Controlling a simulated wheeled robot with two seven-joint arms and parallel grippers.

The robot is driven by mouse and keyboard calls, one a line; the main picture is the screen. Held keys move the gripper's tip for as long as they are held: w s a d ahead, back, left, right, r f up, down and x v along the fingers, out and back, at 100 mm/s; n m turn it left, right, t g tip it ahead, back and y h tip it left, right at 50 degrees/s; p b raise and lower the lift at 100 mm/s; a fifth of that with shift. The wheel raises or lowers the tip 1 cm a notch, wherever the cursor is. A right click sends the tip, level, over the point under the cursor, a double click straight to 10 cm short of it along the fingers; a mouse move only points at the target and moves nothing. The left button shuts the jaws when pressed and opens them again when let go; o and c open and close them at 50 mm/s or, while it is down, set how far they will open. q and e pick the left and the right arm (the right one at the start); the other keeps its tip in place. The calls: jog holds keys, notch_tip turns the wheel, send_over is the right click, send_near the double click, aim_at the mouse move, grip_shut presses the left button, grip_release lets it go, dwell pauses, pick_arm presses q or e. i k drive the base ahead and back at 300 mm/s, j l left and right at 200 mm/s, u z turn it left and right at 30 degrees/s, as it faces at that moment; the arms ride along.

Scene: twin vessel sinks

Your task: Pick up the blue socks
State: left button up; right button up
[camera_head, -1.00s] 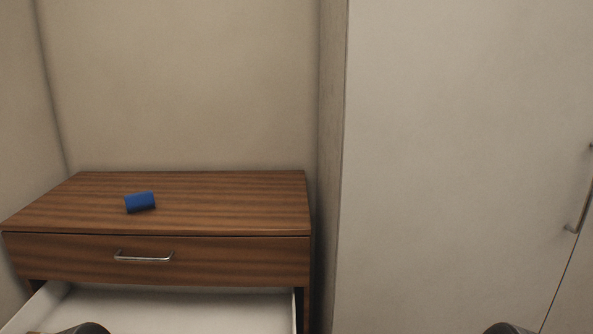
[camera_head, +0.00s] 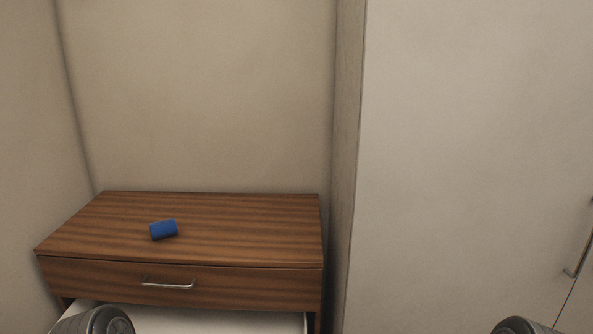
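The blue socks show as a small blue rolled bundle (camera_head: 163,230) lying on the left half of the wooden dresser top (camera_head: 240,225). Nothing touches them but the dresser top. Only rounded grey parts of my two arms show at the bottom edge, one at the left in front of the dresser and one at the right. Neither gripper is in the picture.
The dresser's upper drawer, with a metal handle (camera_head: 168,284), is shut. A white drawer (camera_head: 215,321) below it stands pulled open. Walls close in the left and back. A tall pale cabinet (camera_head: 460,150) with a handle (camera_head: 580,245) stands at the right.

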aim_at(166, 228)
jog(key=u, duration=1.25)
